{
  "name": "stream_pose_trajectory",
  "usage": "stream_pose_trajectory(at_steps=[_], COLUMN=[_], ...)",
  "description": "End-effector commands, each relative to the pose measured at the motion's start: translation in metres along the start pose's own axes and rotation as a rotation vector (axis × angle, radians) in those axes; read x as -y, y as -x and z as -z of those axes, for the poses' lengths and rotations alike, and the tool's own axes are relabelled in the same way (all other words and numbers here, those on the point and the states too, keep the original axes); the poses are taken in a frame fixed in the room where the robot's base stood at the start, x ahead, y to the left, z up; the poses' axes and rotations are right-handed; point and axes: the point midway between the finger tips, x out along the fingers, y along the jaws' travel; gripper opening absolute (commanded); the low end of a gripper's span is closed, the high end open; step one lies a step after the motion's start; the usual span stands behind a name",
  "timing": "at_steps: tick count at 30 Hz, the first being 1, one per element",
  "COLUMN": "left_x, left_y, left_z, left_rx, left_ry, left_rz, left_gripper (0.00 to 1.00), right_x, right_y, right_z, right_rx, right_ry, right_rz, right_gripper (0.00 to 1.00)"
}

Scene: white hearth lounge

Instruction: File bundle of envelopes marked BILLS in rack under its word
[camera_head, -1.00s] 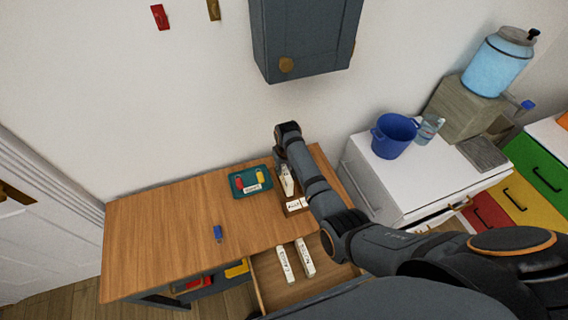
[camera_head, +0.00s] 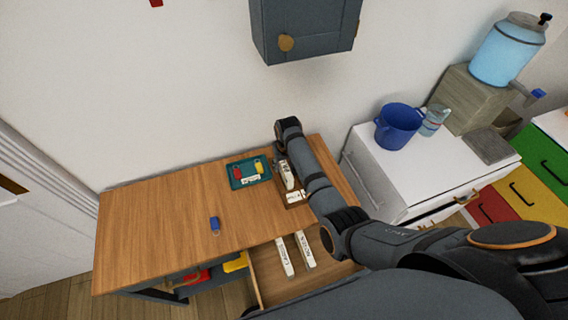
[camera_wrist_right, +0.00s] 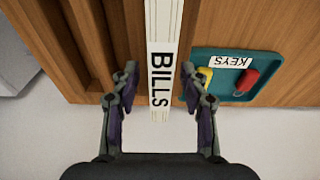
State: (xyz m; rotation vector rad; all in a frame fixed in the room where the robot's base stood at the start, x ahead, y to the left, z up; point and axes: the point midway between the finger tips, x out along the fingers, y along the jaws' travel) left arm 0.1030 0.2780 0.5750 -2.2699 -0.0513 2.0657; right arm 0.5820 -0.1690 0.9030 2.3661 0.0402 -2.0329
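The bundle of envelopes marked BILLS (camera_wrist_right: 162,60) is white and stands on edge between the fingers of my right gripper (camera_wrist_right: 160,92). The fingers are spread, with a visible gap on the left side of the bundle. In the head view the bundle (camera_head: 287,175) is at the wooden rack (camera_head: 282,197), partly hidden by my right arm. The rack's brown wood (camera_wrist_right: 92,45) shows left of the bundle in the wrist view. How deep the bundle sits and the rack's words are unclear. My left gripper is not in view.
A green tray labelled KEYS (camera_head: 236,172) with red and yellow tags lies left of the rack. A blue tag (camera_head: 208,222) lies on the desk (camera_head: 150,235). The open drawer (camera_head: 270,285) holds two white bundles (camera_head: 284,257). A dark cabinet (camera_head: 305,25) hangs above.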

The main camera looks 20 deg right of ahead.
Motion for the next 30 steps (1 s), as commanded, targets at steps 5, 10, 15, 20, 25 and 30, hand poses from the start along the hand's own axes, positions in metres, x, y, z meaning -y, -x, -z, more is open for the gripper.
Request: stream_pose_trajectory(at_steps=[5, 10, 15, 20, 25, 30], left_x=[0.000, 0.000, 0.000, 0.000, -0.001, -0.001], left_y=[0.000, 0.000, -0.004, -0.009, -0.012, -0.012], left_z=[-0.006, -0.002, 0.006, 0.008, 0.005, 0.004], left_rx=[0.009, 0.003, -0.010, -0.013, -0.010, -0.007], left_ry=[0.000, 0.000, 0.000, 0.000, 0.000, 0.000], left_rz=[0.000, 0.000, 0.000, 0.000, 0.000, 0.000], left_gripper=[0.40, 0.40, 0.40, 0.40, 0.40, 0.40], right_x=[0.000, 0.000, 0.001, 0.000, 0.000, 0.000], right_y=[0.001, 0.018, 0.057, 0.093, 0.117, 0.122], right_z=[0.001, 0.003, 0.003, 0.002, 0.003, 0.002], right_rx=[-0.003, -0.009, -0.010, -0.009, -0.008, -0.005], right_ry=[0.000, 0.000, 0.000, 0.000, 0.000, 0.000], right_rz=[0.000, 0.001, 0.002, 0.000, 0.000, 0.000], right_gripper=[0.45, 0.45, 0.45, 0.45, 0.45, 0.45])
